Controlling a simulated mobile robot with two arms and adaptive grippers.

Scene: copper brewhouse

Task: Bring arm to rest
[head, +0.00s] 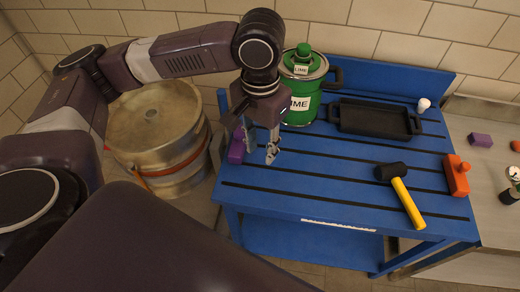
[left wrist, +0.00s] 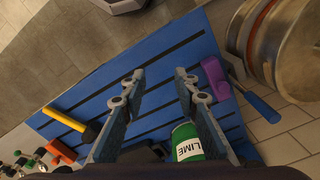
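My left arm comes in from the left in the head view and reaches over the left end of the blue slatted table (head: 330,180). My left gripper (head: 257,150) points down there, in front of the green LIME can (head: 304,88). In the left wrist view its fingers (left wrist: 157,80) are spread apart, with only table slats between them. A purple object (head: 237,148) lies close beside the gripper at the table's left end. It also shows right of the fingers in the left wrist view (left wrist: 216,80). My right gripper is not in view.
A metal keg (head: 155,125) stands left of the table. On the table are a black tray (head: 375,119), a mallet with yellow handle (head: 407,203), an orange-red object (head: 456,176) and a white knob-like item (head: 423,105). The table's front middle is bare. A counter (head: 490,205) adjoins at right.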

